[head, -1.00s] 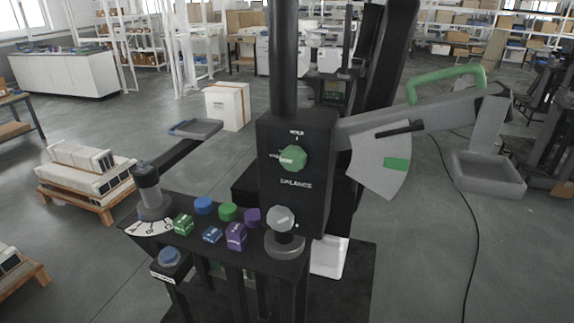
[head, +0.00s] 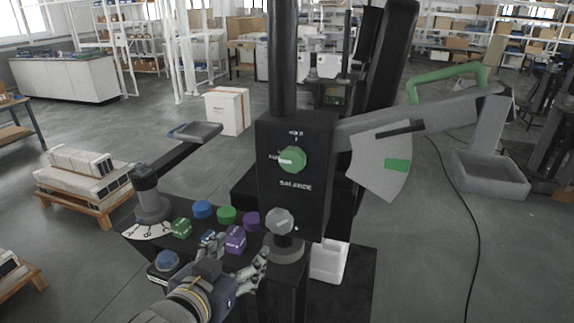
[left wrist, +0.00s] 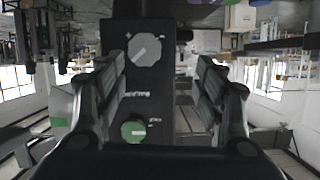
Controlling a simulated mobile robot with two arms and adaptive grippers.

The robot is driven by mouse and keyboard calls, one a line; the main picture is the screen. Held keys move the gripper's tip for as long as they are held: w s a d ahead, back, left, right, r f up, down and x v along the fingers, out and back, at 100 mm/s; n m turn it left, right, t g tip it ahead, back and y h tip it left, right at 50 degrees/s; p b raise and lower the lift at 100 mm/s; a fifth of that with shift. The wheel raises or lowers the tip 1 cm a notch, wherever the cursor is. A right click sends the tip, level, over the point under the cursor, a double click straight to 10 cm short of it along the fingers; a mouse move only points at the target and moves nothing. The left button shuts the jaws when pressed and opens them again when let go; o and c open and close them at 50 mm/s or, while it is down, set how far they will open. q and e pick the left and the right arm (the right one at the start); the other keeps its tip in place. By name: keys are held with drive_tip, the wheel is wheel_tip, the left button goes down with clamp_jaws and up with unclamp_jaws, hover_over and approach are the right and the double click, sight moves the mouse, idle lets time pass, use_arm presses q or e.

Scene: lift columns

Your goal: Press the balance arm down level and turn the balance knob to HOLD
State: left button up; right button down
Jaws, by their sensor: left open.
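The balance arm (head: 430,116) slopes up to the right from the black column box, with a green handle (head: 450,72) on it. Its dark pointer lies above the green patch (head: 397,165) of the white sector plate. The green balance knob (head: 292,159) is on the box front, its pale mark towards the left; HOLD is printed above. My left gripper (head: 238,262) is open and empty at the lower front, below and left of the knob. In the left wrist view the knob (left wrist: 133,131) appears upside down, below a grey knob (left wrist: 143,50). My right gripper is out of view.
A grey knob (head: 280,221) stands at the panel's right end, close to my left gripper. Several coloured buttons and a grey lever (head: 148,190) share the panel. A grey tray (head: 490,173) hangs at the arm's far end. Floor right of the column is mostly clear.

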sight(291, 161)
use_arm(q)
drive_tip(key=w+d+r+m+t+h, duration=0.1)
drive_tip(key=d+r+m+t+h, duration=0.3)
drive_tip(key=r, duration=0.9)
drive_tip(key=shift+n+g+y, duration=0.5)
drive_tip(key=shift+n, duration=0.4)
drive_tip(key=x, duration=0.3)
drive_tip(key=p+x, duration=0.1)
drive_tip(key=x, duration=0.3)
drive_tip(key=p+x, duration=0.1)
drive_tip(key=x, duration=0.3)
drive_tip(key=shift+d, duration=0.4)
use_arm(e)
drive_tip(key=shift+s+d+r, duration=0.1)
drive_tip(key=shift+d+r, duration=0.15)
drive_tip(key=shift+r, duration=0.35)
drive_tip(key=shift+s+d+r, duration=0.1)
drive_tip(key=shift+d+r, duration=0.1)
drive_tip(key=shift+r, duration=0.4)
use_arm(q)
drive_tip(key=shift+s, duration=0.1)
drive_tip(key=shift+p, duration=0.3)
drive_tip(key=c, duration=1.1)
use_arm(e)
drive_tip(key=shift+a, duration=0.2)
